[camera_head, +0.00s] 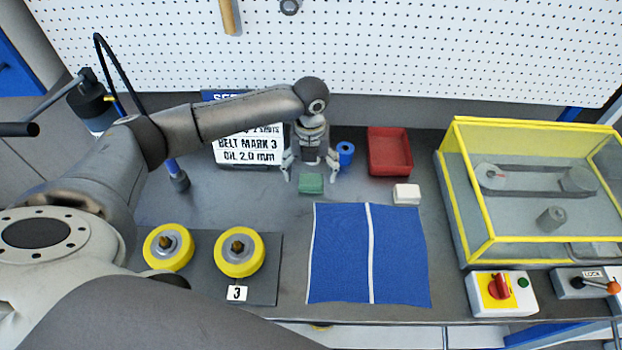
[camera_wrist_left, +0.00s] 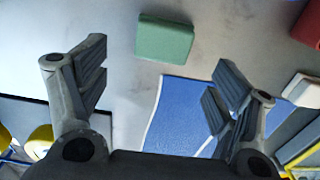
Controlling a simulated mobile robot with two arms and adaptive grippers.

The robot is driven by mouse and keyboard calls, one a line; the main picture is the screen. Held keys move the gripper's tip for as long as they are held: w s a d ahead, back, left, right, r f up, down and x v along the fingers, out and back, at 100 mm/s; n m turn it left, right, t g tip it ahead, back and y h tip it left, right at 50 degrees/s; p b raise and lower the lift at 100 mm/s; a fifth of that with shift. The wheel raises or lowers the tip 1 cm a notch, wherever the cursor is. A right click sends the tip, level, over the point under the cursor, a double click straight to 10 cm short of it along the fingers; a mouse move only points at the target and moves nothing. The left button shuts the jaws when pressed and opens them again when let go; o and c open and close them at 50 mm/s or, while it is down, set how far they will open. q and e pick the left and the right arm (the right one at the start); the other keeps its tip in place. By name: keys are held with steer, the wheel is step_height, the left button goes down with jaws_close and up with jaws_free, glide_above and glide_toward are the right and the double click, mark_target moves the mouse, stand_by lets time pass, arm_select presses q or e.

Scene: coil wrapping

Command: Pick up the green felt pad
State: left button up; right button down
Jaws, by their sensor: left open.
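The green felt pad (camera_head: 311,184) is a small green block lying on the grey bench, just behind the blue mat. In the left wrist view the pad (camera_wrist_left: 165,38) shows at the top, between and beyond the fingers. My left gripper (camera_head: 311,176) points down over the bench close to the pad. Its fingers are spread wide, one on each side of the pad in the head view, and nothing is between them in its grip. The left wrist view shows both fingers (camera_wrist_left: 160,80) apart and empty. My right gripper is not in view.
The blue mat (camera_head: 340,255) with a white stripe lies in front. A white block (camera_head: 406,194), red tray (camera_head: 407,152) and blue roll (camera_head: 345,153) are to the right. A sign (camera_head: 240,150) stands at left. Two yellow wheels (camera_head: 238,270) and a yellow-framed case (camera_head: 480,225) flank the mat.

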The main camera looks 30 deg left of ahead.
mark_target(311, 182)
arm_select(q)
steer(key=shift+f, duration=0.3)
step_height(311, 182, down, 4)
steer(key=shift+f+p, duration=0.15)
steer(key=shift+p, duration=1.05)
steer(key=shift+w+f, duration=0.1)
steer(key=shift+f, duration=0.15)
steer(key=shift+c, duration=0.8)
steer(key=c, duration=0.9)
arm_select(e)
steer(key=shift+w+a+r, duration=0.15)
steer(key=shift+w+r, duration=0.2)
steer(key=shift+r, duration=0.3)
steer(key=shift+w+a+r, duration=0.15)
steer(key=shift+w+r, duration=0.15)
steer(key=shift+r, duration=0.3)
